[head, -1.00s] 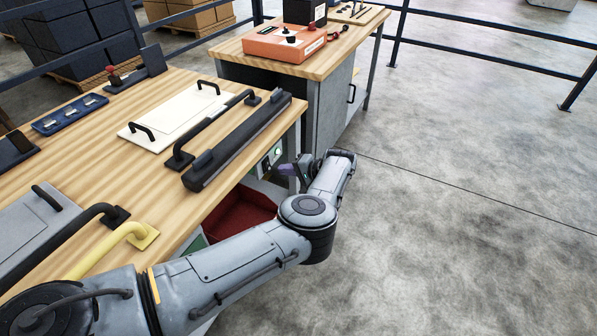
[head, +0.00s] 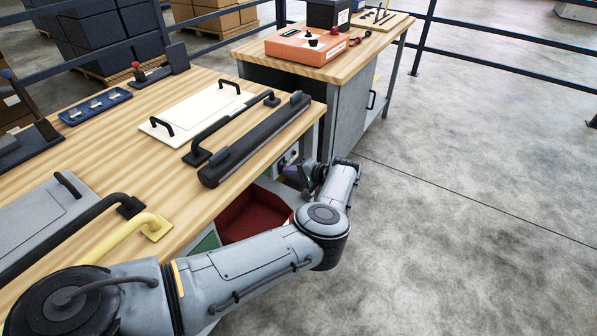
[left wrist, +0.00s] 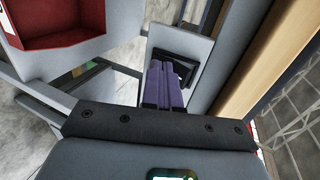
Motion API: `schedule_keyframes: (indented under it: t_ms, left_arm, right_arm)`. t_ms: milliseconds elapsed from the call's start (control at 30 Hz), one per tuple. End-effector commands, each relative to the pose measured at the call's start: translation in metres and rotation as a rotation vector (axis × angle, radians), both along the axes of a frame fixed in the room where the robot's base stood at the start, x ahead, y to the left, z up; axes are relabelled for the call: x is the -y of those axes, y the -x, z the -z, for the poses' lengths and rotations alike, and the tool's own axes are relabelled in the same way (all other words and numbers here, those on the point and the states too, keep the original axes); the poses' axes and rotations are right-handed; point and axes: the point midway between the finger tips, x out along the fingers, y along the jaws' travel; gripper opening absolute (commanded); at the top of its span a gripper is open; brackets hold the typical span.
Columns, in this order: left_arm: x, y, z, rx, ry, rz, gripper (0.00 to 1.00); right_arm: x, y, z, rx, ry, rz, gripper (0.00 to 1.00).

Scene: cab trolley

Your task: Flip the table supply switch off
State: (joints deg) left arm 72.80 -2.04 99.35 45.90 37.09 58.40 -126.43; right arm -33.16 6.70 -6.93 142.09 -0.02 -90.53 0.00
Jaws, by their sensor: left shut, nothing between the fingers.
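A light grey panel (head: 290,156) is mounted under the right end of the workbench and is partly covered by my left gripper. In the left wrist view the panel (left wrist: 198,40) carries a black fitting (left wrist: 187,62), which looks like the supply switch; its position cannot be read. My left gripper (head: 288,172) is beside the panel, below the bench top's edge. In the left wrist view its purple fingers (left wrist: 160,72) are shut and empty, with their tips over the fitting's near side. I cannot tell whether they touch it. My right gripper is not in view.
The wooden bench top (head: 215,88) overhangs close to my left gripper, and a red bin (head: 252,214) sits below it. A second bench with an orange box (head: 308,45) stands behind. The floor (head: 470,220) to the right is clear.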

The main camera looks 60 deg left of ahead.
Motion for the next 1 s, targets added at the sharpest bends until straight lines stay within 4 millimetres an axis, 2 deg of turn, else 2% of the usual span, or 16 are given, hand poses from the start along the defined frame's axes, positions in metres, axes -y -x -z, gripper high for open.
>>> schedule_keyframes:
  t_ms: [333, 700, 1000]
  left_arm:
    - [-0.001, 0.001, -0.002, 0.001, 0.0, -0.001, 0.0]
    - [-0.001, 0.0, -0.016, 0.001, -0.002, -0.002, 0.0]
    - [-0.001, 0.0, -0.017, 0.001, -0.001, -0.002, 0.0]
  right_arm:
    - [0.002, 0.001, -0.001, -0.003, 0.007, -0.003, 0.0]
    - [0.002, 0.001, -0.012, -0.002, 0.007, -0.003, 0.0]
    - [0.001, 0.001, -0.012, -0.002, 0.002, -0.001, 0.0]
